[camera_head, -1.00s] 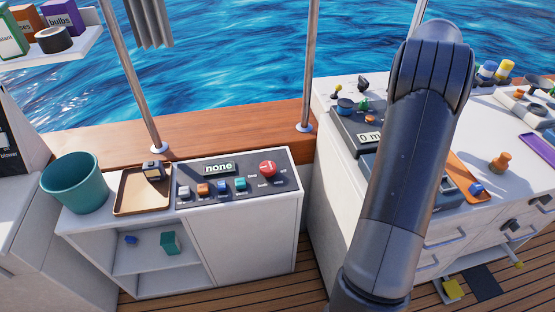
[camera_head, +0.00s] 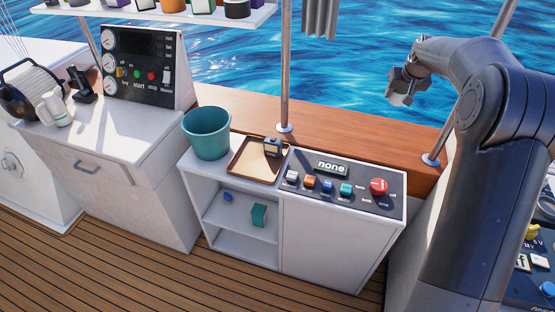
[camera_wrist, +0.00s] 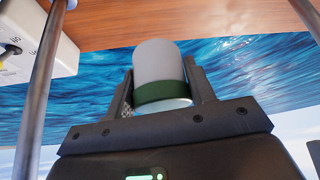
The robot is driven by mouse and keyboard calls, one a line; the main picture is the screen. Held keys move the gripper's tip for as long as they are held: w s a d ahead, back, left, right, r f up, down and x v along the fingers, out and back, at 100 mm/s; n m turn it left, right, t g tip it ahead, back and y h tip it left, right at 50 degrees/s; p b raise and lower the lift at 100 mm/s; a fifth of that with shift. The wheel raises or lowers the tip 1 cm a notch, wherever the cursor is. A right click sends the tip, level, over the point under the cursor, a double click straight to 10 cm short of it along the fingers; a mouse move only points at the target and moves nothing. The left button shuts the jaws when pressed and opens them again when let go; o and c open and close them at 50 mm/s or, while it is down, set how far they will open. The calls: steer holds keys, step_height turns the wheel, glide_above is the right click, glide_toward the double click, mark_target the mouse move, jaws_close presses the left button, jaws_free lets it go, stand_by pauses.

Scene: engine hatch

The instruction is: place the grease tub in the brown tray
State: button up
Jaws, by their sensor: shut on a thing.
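My gripper (camera_head: 402,88) is raised at the upper right of the head view, over the wooden ledge and against the water. In the wrist view my gripper (camera_wrist: 160,86) is shut on a pale grey-white tub with a dark green band (camera_wrist: 155,62), which I take for the grease tub. Its label is not readable. The tub shows small and pale in the head view (camera_head: 399,99). The brown tray (camera_head: 252,166) lies on the white cabinet, left of and below my gripper, well apart from it. A small dark and yellowish item (camera_head: 272,147) sits in its far right part.
A teal bucket (camera_head: 206,134) stands left of the tray. A button panel (camera_head: 345,186) with a red knob lies to its right. A metal post (camera_head: 285,70) rises behind the tray. A shelf with several containers (camera_head: 170,12) hangs above. Much of the tray is bare.

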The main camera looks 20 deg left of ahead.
steer(key=s+a+r+n+g+y, duration=0.15)
steer(key=s+a+n, duration=0.4)
steer(key=a, duration=1.25)
steer(key=s+a+n+g+y, duration=0.1)
steer(key=s+a+n+y, duration=0.15)
steer(key=s+a, duration=1)
steer(key=s+d+f+x, duration=0.1)
steer(key=d+f+x, duration=0.15)
steer(key=x, duration=1.65)
steer(key=a+f, duration=0.2)
steer(key=a, duration=0.1)
steer(key=a+f, duration=0.2)
steer(key=a, duration=0.2)
steer(key=s+a+f, duration=0.1)
steer(key=a+f, duration=0.1)
steer(key=a, duration=0.1)
steer(key=shift+s+a+f, duration=0.1)
steer(key=shift+a+f, duration=0.05)
steer(key=shift+a, duration=0.2)
steer(key=shift+a+f, duration=0.2)
steer(key=shift+f, duration=1.85)
steer(key=shift+f, duration=0.1)
